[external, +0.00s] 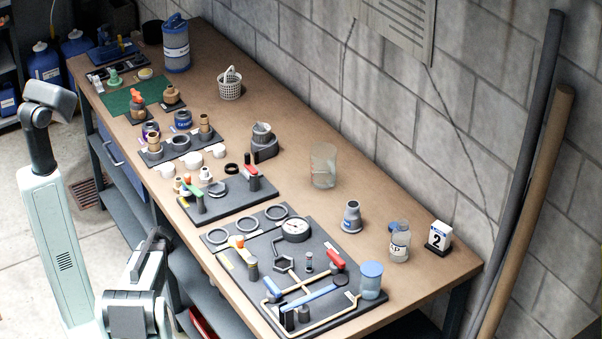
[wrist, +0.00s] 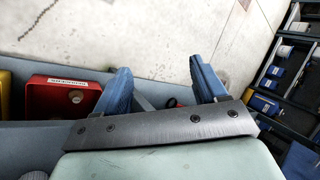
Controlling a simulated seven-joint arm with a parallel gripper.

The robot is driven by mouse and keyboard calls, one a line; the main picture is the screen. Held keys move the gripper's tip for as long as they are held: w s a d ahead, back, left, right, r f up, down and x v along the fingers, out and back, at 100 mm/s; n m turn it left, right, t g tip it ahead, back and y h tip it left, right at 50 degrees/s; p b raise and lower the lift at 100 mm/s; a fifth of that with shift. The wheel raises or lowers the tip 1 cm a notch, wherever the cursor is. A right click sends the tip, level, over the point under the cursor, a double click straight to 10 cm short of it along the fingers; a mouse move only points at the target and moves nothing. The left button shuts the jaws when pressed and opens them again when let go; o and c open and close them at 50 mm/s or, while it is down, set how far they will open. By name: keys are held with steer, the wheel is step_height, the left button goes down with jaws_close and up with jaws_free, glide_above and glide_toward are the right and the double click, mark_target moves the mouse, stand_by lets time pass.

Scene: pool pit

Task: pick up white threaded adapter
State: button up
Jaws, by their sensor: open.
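Several small white fittings stand on the workbench in the external view. A white piece with a ringed, threaded-looking body (external: 205,174) stands at the back of a dark tool board, and plain white fittings (external: 192,162) sit just behind it. They are too small for me to be sure which is the white threaded adapter. My gripper (wrist: 159,66) shows in the wrist view with its two blue fingers spread wide and nothing between them. It points over the pale floor, away from the bench top. I cannot make out its fingers in the external view.
The dark tool board (external: 232,205) is crowded, with a red-handled valve (external: 249,166) near the white fittings. A clear beaker (external: 323,166) and a grey fitting (external: 352,217) stand toward the wall. A red bin (wrist: 62,97) lies beside my gripper. The bench's middle strip is fairly clear.

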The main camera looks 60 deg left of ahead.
steer(key=s+a+r+n+t+y, duration=0.1)
steer(key=a+r+n+t+y, duration=0.3)
steer(key=a+r, duration=1.85)
steer(key=a+r+n+y, duration=0.1)
steer(key=a+r+n, duration=0.2)
steer(key=r, duration=1.5)
steer(key=a+r+n+y, duration=0.1)
steer(key=a+r+n, duration=0.2)
steer(key=r, duration=1.5)
steer(key=w+d+r+t, duration=0.1)
steer(key=w+d+r, duration=0.1)
steer(key=w+r, duration=0.15)
steer(key=h, duration=1.1)
glide_above(205, 169)
step_height(205, 169, down, 16)
steer(key=shift+a+f, duration=0.1)
steer(key=shift+f, duration=6.4)
steer(key=shift+c, duration=0.3)
